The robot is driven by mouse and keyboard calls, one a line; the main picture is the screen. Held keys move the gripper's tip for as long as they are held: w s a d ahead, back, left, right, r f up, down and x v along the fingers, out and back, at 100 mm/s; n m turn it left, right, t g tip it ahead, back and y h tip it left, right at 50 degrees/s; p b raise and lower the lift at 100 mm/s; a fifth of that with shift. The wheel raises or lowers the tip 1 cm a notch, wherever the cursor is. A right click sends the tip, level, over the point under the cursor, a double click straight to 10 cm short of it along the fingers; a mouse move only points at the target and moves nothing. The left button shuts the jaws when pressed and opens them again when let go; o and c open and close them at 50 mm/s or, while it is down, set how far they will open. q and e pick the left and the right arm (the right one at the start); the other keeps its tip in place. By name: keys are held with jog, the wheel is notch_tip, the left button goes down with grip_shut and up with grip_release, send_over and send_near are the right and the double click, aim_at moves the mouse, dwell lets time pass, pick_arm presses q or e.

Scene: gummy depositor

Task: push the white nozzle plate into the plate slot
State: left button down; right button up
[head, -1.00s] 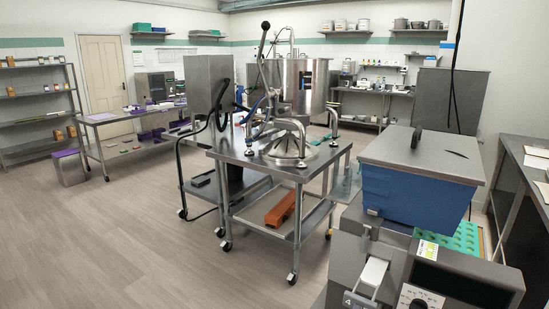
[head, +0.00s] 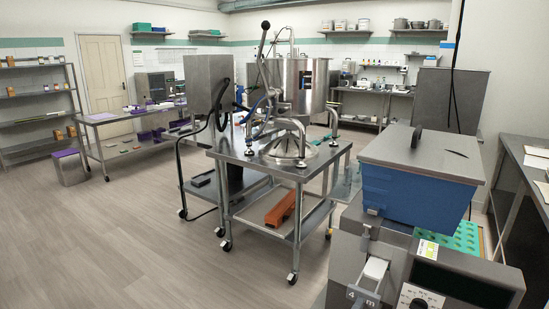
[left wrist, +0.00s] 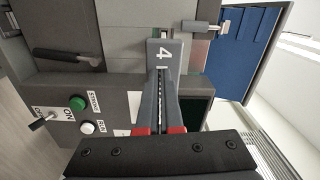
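The white nozzle plate (head: 376,270) shows in the head view at the bottom, on the front of the grey depositor. It lies partly in the depositor's front opening; the slot's inside is hidden. Its grey front end, marked 4, also shows in the left wrist view (left wrist: 165,50). My left gripper (left wrist: 163,72) points straight at that front end in the left wrist view. Its two dark fingers, red at their bases, are close together and look shut, with their tips at or very near the plate's end. Contact cannot be told for sure. My right gripper is not in view.
The blue hopper (head: 405,190) stands above the plate. In the left wrist view, a panel with a green button (left wrist: 77,103) and a white button (left wrist: 87,128) is left of my fingers, and a metal latch (left wrist: 202,27) is above right. A wheeled steel table (head: 275,160) stands further back.

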aim_at(364, 295)
pick_arm(q)
jog(key=shift+x, duration=1.75)
jog(key=shift+w+d, duration=0.2)
jog(key=shift+w, duration=0.1)
jog(key=shift+w+d, duration=0.15)
jog(key=shift+w, duration=0.05)
jog(key=shift+w+d, duration=0.35)
jog(key=shift+w, duration=0.15)
jog(key=shift+s+a, duration=0.1)
